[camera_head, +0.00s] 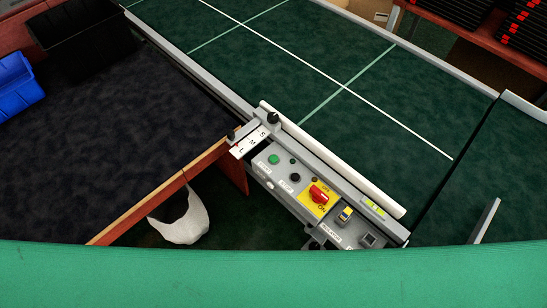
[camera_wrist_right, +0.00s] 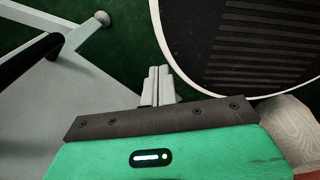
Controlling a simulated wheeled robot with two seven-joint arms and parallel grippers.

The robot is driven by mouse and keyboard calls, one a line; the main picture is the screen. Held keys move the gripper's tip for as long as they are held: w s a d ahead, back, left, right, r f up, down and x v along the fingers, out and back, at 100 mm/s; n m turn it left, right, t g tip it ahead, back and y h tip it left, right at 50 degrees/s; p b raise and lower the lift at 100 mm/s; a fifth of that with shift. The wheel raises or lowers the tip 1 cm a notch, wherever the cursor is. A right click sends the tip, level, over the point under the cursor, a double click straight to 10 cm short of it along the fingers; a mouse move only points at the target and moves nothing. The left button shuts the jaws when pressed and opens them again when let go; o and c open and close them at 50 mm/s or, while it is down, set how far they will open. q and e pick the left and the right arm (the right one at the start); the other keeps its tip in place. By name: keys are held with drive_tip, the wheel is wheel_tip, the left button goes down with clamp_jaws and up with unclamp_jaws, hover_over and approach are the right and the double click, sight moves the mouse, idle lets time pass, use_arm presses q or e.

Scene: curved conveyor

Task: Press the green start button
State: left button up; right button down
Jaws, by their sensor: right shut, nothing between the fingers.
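The green start button (camera_head: 274,159) sits on the grey control panel (camera_head: 285,190) at the edge of the conveyor in the head view. A black button (camera_head: 295,177) and a red rotary switch (camera_head: 318,194) on a yellow plate are beside it. Neither gripper shows in the head view. In the right wrist view, my right gripper (camera_wrist_right: 158,72) has its two grey fingers together with nothing between them. The green button is not visible in that view.
The dark green conveyor belt (camera_head: 330,70) lies behind the panel, with a white rail (camera_head: 340,165) along the panel's back edge. A dark table (camera_head: 100,130) holds a blue bin (camera_head: 17,85) and a black bin (camera_head: 88,40). A white bag (camera_head: 182,222) is below.

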drive_tip(key=shift+a, duration=0.25)
idle(0.8)
